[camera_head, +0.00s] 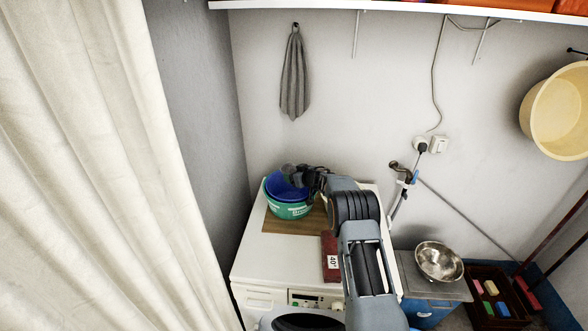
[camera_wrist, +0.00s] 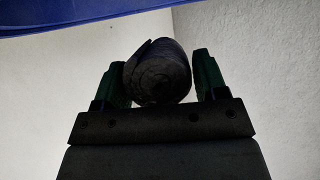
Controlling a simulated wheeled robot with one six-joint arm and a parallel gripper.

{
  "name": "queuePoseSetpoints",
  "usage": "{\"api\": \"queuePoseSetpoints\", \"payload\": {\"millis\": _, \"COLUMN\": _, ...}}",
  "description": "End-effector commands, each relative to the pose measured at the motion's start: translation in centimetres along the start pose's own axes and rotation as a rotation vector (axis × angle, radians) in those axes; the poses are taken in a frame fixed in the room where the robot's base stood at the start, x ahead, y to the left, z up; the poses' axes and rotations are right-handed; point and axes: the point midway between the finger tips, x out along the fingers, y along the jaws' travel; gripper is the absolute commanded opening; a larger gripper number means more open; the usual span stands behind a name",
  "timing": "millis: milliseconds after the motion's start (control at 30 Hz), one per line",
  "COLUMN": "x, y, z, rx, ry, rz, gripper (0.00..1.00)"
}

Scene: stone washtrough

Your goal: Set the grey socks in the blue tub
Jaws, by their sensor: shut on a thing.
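The grey socks (camera_wrist: 160,72) are a dark rolled bundle between the two fingers of my gripper (camera_wrist: 160,80) in the wrist view. My gripper is shut on them. In the head view my gripper (camera_head: 295,173) is above the right, far side of the blue tub (camera_head: 273,186); the socks there are too dark to tell clearly from the fingers. The blue tub sits inside a green basin (camera_head: 288,211) on the white machine's top. The tub's blue edge also shows at the top left of the wrist view (camera_wrist: 70,17). The tub's inside is partly hidden by my gripper.
A brown board (camera_head: 283,226) lies under the basin on the washing machine (camera_head: 262,262). A red box marked 40° (camera_head: 330,258) stands to its right, beside my arm. A metal bowl (camera_head: 438,262) is further right. A grey towel (camera_head: 294,78) hangs behind; a curtain (camera_head: 90,170) fills the left.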

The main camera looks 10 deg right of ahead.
Motion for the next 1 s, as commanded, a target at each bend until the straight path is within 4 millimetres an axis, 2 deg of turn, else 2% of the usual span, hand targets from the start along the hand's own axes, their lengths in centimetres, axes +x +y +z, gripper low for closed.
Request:
{"api": "queuePoseSetpoints", "payload": {"millis": 100, "x": 0.8, "y": -0.1, "z": 1.6, "rx": -0.001, "ry": 0.000, "rz": -0.002, "gripper": 0.42}}
{"api": "queuePoseSetpoints", "payload": {"millis": 400, "x": 1.8, "y": -0.2, "z": 4.0, "rx": -0.002, "ry": 0.001, "rz": -0.003, "gripper": 0.42}}
{"api": "queuePoseSetpoints", "payload": {"millis": 1000, "x": 2.1, "y": -0.2, "z": 4.8, "rx": -0.002, "ry": 0.001, "rz": -0.003, "gripper": 0.42}}
